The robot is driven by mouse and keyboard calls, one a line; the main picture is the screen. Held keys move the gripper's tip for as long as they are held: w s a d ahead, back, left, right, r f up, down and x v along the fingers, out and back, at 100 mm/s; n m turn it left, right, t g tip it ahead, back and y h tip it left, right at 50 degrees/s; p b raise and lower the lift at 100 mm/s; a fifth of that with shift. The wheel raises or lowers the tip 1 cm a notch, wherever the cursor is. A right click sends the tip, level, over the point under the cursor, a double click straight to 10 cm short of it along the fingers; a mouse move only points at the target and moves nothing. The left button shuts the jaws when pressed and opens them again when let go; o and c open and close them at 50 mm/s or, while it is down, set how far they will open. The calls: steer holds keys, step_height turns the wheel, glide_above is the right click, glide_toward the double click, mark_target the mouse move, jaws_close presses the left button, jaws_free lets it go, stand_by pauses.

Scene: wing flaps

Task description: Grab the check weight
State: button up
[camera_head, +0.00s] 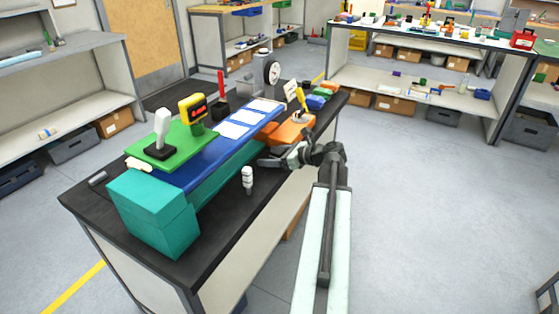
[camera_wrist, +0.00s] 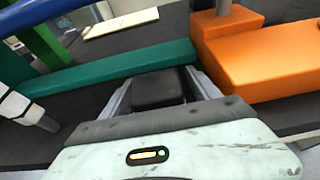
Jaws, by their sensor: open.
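A small white and grey upright piece with dark bands (camera_head: 248,178), which may be the check weight, stands on the black bench top in front of the teal block. It also shows, cut off by the left edge, in the wrist view (camera_wrist: 22,106). My gripper (camera_head: 272,159) is up and to the right of it in the head view, beside the orange block.
A teal block (camera_head: 152,215) and a blue panel with white sheets (camera_head: 215,140) fill the bench's back side. An orange block (camera_head: 290,131) is beside my gripper. A green board (camera_head: 170,147) bears a white-handled tool and a yellow device. The bench's front strip (camera_head: 222,228) is bare.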

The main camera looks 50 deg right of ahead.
jaws_close()
steer(key=shift+r, duration=0.1)
steer(key=shift+r+p, duration=0.6)
steer(key=shift+p, duration=0.1)
step_height(320, 180, up, 3)
steer(key=p, duration=0.3)
steer(key=shift+s+d, duration=0.1)
steer(key=shift+s, duration=0.05)
steer(key=s+d, duration=0.3)
steer(key=s, duration=0.4)
steer(key=s+d, duration=0.4)
steer(key=s, duration=0.3)
steer(key=shift+d+r+p, duration=0.25)
steer(key=shift+r+p, duration=0.1)
